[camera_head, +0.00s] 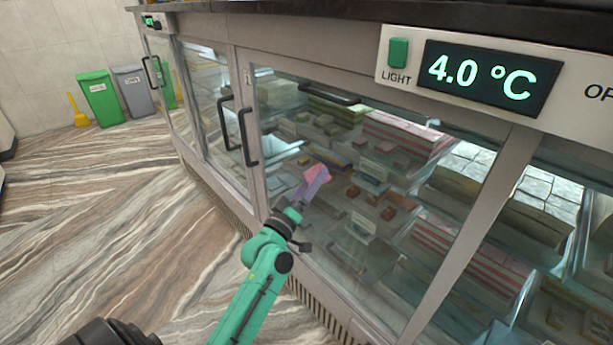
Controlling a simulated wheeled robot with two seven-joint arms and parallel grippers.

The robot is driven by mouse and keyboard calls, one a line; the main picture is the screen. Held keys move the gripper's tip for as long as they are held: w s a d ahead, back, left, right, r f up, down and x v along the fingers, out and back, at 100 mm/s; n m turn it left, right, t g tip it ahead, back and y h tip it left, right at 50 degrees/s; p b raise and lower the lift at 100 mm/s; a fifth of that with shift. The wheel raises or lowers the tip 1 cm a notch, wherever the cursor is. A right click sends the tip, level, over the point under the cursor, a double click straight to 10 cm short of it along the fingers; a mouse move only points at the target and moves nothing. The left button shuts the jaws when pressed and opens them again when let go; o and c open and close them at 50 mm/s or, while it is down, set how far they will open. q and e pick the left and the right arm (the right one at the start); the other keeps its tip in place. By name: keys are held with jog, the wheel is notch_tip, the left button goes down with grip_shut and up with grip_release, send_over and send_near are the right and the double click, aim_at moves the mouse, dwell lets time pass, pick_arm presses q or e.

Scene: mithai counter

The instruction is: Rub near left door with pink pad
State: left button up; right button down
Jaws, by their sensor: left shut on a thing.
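The pink pad (316,174) is held in my left gripper (297,210), which is shut on it. The pad is in front of the glass of the near left door (345,225), toward its left side and right of its dark handle (247,137). I cannot tell whether the pad touches the glass. The door looks closed, and trays and boxes of sweets show through it. My right gripper is not in view.
Further glass doors with dark handles (227,122) run to the left. A light switch (398,53) and a 4.0 °C display (489,77) are above. Green (101,98) and grey (133,92) bins stand by the wall. The marbled floor at left is clear.

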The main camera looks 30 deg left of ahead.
pick_arm(q)
jog(key=shift+s+a+f, duration=0.1)
jog(key=s+a, duration=0.2)
jog(key=s, duration=0.6)
jog(key=shift+s+a, duration=0.25)
jog(key=shift+a, duration=0.05)
dwell(0.6)
